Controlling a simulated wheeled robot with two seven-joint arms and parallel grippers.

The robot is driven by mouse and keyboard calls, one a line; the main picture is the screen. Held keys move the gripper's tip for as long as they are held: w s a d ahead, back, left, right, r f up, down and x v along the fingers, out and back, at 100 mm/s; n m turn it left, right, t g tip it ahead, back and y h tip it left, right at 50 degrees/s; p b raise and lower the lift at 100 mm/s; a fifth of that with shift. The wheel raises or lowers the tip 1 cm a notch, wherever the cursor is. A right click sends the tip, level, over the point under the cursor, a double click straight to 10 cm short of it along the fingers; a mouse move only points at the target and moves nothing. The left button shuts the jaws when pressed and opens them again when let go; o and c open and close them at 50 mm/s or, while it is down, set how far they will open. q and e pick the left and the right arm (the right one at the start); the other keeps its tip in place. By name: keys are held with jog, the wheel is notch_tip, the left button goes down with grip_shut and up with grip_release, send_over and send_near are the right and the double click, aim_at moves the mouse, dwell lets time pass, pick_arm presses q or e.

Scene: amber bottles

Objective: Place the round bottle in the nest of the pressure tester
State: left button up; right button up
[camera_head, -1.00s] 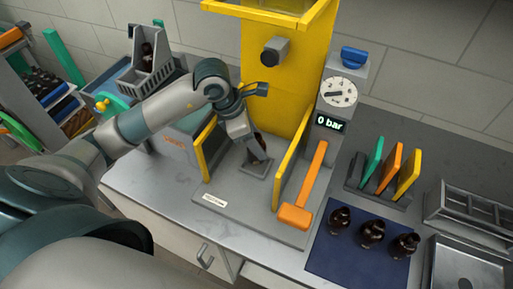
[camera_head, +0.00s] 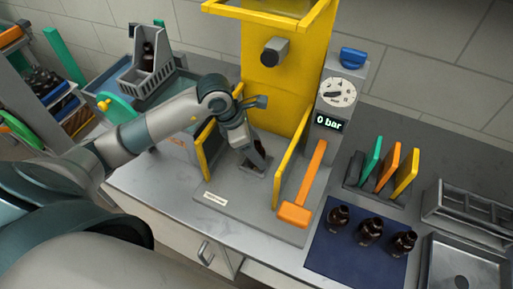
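The pressure tester is a yellow frame (camera_head: 278,85) on a grey base, with a small grey nest (camera_head: 252,169) between two yellow side panels. My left gripper (camera_head: 255,154) reaches in from the left and points down just above the nest. It looks shut on a dark brown bottle (camera_head: 260,150), mostly hidden by the fingers. The bottle is at the nest, but I cannot tell whether it touches the bottom. Its shape cannot be made out. My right gripper is not in view.
An orange-handled lever (camera_head: 316,170) and yellow panel (camera_head: 291,155) stand close on the right of the nest. Three brown bottles (camera_head: 370,231) stand on a blue mat (camera_head: 335,262). Coloured plates (camera_head: 388,170) and a metal tray (camera_head: 462,270) lie farther right. A grey rack (camera_head: 150,82) holds another bottle.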

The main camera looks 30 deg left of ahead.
pick_arm(q)
jog(key=shift+r, duration=0.15)
jog(key=shift+s+a+r, duration=0.1)
jog(key=shift+a+r, duration=0.1)
jog(key=shift+r, duration=0.25)
jog(key=b+v, duration=0.3)
jog(key=v, duration=0.8)
dwell(1.1)
